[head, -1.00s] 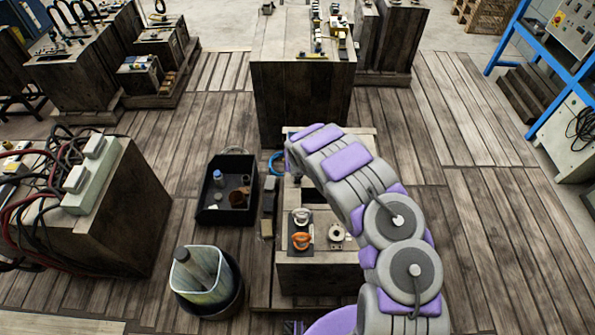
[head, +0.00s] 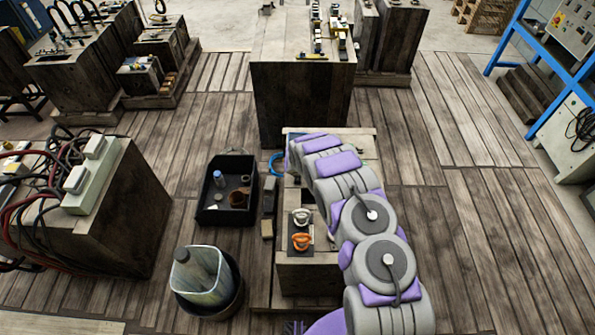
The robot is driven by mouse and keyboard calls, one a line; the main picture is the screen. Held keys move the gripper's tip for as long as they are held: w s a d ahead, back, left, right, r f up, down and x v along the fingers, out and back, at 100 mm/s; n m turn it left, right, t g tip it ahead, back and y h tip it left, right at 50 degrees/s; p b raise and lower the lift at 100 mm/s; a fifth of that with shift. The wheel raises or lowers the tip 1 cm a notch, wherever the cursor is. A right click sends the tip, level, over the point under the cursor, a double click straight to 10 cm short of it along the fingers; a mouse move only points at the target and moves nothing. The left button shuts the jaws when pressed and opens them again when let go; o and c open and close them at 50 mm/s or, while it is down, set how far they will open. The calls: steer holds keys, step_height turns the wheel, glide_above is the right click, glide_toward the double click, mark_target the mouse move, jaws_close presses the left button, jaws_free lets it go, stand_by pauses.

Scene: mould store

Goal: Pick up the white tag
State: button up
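I cannot pick out the white tag for certain; it may be too small to tell or hidden behind my arm. My arm reaches over the mould block (head: 308,278) in the middle and covers much of its top. My gripper does not show; the arm's far end bends down behind its own links at the block's far part. On the near part of the block's top, a white ring-like piece (head: 301,217) and an orange one (head: 301,241) rest on a dark plate.
A black tray (head: 226,214) with a blue-white bottle (head: 218,178) and small items stands left of the block. A dark bucket (head: 207,312) holds a clear container. A cabled block (head: 125,235) is at left, a tall block (head: 300,100) beyond. Floor at right is clear.

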jaws_close()
stand_by(0.4)
step_height(320, 180, up, 10)
steer(key=p, duration=0.4)
steer(key=shift+p, duration=0.4)
